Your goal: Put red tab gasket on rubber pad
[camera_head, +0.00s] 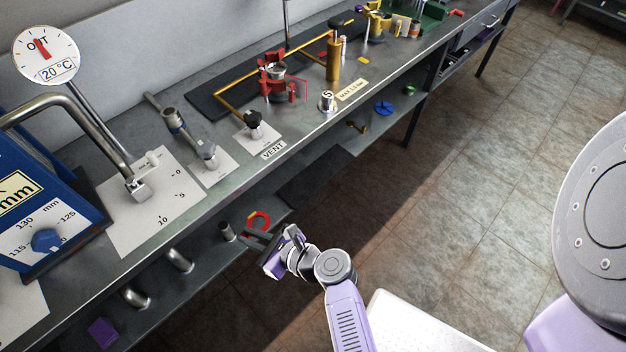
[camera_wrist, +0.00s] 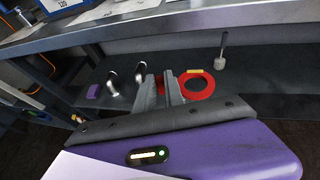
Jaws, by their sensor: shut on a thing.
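A red ring gasket with a yellow mark (camera_head: 265,217) is at my gripper (camera_head: 262,237), beside the lower shelf. In the wrist view the flat red ring (camera_wrist: 211,86) reaches out to the right of my gripper (camera_wrist: 164,84). The fingers are closed on its left side, and red shows between them. A dark flat pad (camera_head: 318,176) lies on the lower shelf, farther along. A long black mat (camera_head: 206,104) lies on the bench top under brass pipework. I cannot tell which of the two is the rubber pad.
The bench top (camera_head: 215,128) overhangs the lower shelf (camera_head: 206,250). A grey cylinder (camera_head: 226,231) and bent metal pipes (camera_head: 180,261) stand near my gripper. A purple block (camera_head: 102,332) is at the near end. A blue knob (camera_head: 383,108) lies farther along. The floor at right is clear.

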